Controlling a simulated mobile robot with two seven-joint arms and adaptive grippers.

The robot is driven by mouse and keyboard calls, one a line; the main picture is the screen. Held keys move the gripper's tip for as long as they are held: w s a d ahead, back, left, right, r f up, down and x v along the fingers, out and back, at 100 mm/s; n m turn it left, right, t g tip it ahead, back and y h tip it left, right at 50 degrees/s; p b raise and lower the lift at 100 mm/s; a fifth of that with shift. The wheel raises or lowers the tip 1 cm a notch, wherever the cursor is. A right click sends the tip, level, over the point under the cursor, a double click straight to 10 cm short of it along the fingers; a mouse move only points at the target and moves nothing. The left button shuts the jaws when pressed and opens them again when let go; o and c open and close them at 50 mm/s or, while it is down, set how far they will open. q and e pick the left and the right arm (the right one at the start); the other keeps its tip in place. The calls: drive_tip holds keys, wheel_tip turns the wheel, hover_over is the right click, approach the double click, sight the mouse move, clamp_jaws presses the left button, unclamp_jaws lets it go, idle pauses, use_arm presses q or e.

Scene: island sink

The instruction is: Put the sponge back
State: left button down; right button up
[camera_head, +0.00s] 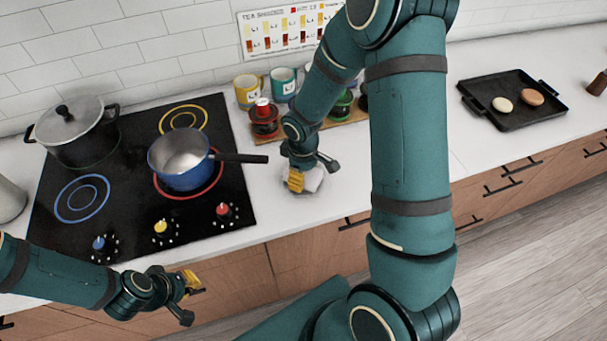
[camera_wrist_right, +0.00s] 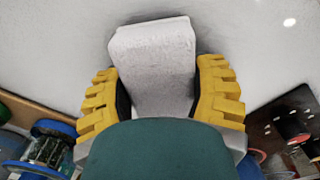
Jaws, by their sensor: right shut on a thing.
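The sponge, a pale grey-white block (camera_wrist_right: 155,65), is between the yellow ribbed fingers of my right gripper (camera_wrist_right: 158,95) in the right wrist view. In the head view my right gripper (camera_head: 303,181) points down at the white counter, shut on the sponge (camera_head: 315,179), right of the cooktop. The sponge is at or close to the counter surface; I cannot tell whether it touches. My left gripper (camera_head: 192,285) is open and empty, in front of the counter's front edge at the lower left.
A cooktop (camera_head: 125,215) holds a blue pan (camera_head: 180,165) with its handle toward my right gripper, and a lidded pot (camera_head: 75,130). Mugs (camera_head: 248,90) and jars (camera_head: 264,118) stand behind the gripper. A black tray (camera_head: 515,115) lies at right.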

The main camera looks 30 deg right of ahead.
drive_tip(key=shift+f, duration=0.2)
drive_tip(key=o, duration=1.2)
drive_tip(key=shift+r, duration=0.3)
wheel_tip(320, 180, up, 12)
drive_tip(key=p, duration=0.1)
drive_tip(key=shift+f, duration=0.2)
drive_tip(key=shift+s+a, duration=0.1)
drive_tip(key=shift+s, duration=0.05)
